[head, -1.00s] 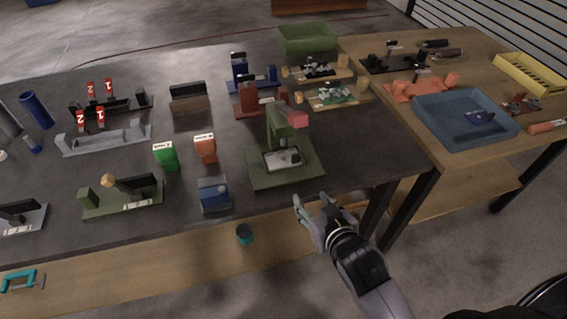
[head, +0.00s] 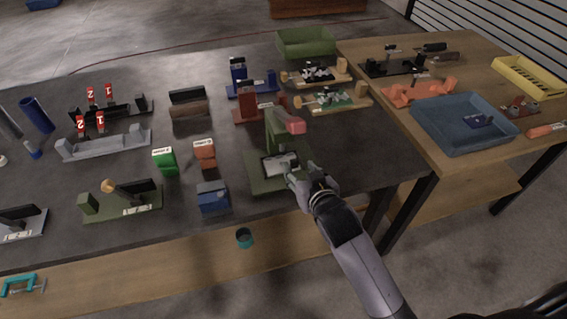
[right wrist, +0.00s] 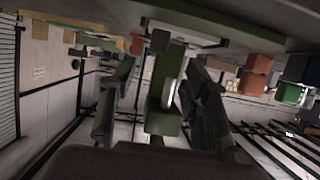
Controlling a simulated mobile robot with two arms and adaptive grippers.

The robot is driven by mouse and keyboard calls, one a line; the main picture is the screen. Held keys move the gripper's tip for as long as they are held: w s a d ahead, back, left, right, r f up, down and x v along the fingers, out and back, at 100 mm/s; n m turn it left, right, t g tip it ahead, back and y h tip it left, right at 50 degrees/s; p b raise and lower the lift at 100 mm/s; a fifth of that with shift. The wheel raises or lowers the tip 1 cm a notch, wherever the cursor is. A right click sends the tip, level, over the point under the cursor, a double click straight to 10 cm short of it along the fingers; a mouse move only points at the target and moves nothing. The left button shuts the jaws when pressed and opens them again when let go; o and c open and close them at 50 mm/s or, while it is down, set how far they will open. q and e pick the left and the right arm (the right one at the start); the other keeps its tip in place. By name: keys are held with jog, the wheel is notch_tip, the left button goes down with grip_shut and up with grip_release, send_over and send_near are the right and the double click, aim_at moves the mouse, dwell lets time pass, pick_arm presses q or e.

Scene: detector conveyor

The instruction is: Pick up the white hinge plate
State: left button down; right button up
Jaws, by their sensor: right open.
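A small whitish plate (head: 277,164), which looks like the white hinge plate, lies on the base of the green press-like fixture (head: 262,183). The fixture has an upright post and a red-tipped arm above the plate. My right gripper (head: 293,171) is open at the fixture's front right, close to the plate and partly covering it. I cannot tell whether it touches. In the right wrist view, the two dark fingers of my right gripper (right wrist: 158,105) stand apart, with green fixture parts between or beyond them. The plate is not clear there. My left gripper is not in view.
A blue box (head: 213,198), a green box (head: 165,162) and an orange box (head: 205,153) stand left of the fixture. Other fixtures lie behind. A blue tray (head: 425,125) sits on the wooden table at right. The dark table's front edge is close to my right arm.

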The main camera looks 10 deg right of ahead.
aim_at(295, 161)
jog(key=shift+f+p+x, duration=0.2)
jog(key=shift+p+x, duration=0.2)
jog(key=shift+x, duration=2.2)
jog(key=shift+s+d, duration=0.1)
jog(key=shift+d, duration=0.05)
jog(key=shift+c, duration=0.2)
grip_shut()
